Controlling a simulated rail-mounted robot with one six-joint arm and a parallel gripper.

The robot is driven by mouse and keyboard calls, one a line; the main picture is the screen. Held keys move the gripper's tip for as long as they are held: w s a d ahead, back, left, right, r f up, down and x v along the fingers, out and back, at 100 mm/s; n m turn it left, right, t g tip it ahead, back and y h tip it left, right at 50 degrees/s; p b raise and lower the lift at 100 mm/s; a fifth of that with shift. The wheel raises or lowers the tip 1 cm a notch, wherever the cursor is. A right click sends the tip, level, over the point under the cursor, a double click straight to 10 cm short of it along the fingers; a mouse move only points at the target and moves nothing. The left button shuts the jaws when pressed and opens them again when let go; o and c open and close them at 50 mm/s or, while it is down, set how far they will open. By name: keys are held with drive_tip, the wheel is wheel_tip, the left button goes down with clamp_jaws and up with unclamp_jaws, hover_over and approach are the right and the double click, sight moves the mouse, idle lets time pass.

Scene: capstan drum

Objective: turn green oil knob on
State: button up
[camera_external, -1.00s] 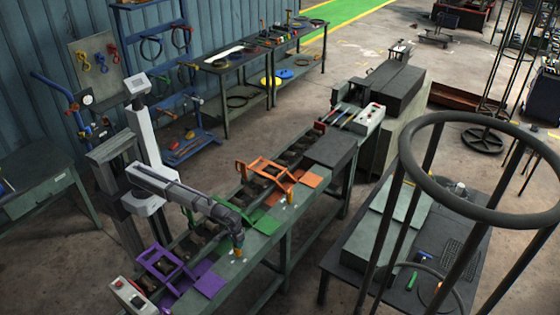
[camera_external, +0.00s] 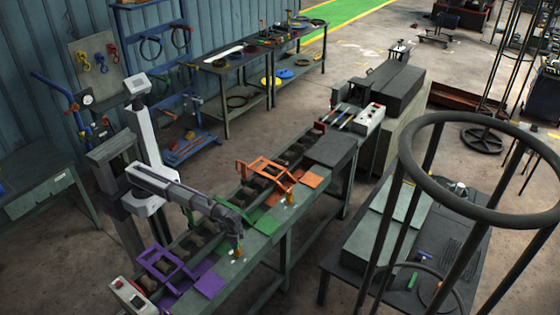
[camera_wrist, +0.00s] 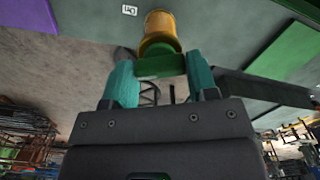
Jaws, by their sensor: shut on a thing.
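The green knob (camera_wrist: 160,66) shows in the wrist view at the end of a yellow fitting (camera_wrist: 159,32). The fitting meets the underside of a grey-green surface. My gripper (camera_wrist: 161,80) has one teal finger on each side of the knob and is shut on it. In the external view my gripper (camera_external: 238,248) is at the front edge of the long bench (camera_external: 255,245), between the purple and green plates. The knob is too small to make out there, and its turn angle cannot be told.
A small white label (camera_wrist: 130,10) sits beside the fitting. A purple frame (camera_external: 165,262) stands left of my gripper and an orange frame (camera_external: 265,172) farther right along the bench. A dark table (camera_external: 335,265) stands to the right, across open floor.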

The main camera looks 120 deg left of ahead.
drive_tip(key=m, duration=0.5)
idle(0.5)
drive_tip(key=o, duration=0.9)
drive_tip(key=shift+o, duration=0.2)
wheel_tip(320, 180, up, 11)
drive_tip(key=p, duration=1.1)
drive_tip(key=shift+f, duration=0.1)
drive_tip(key=s+f+n+b, duration=0.1)
drive_tip(key=s+f+b, duration=0.1)
drive_tip(key=s, duration=2)
drive_tip(key=shift+s+f+b, duration=0.3)
drive_tip(key=shift+s+b, duration=0.1)
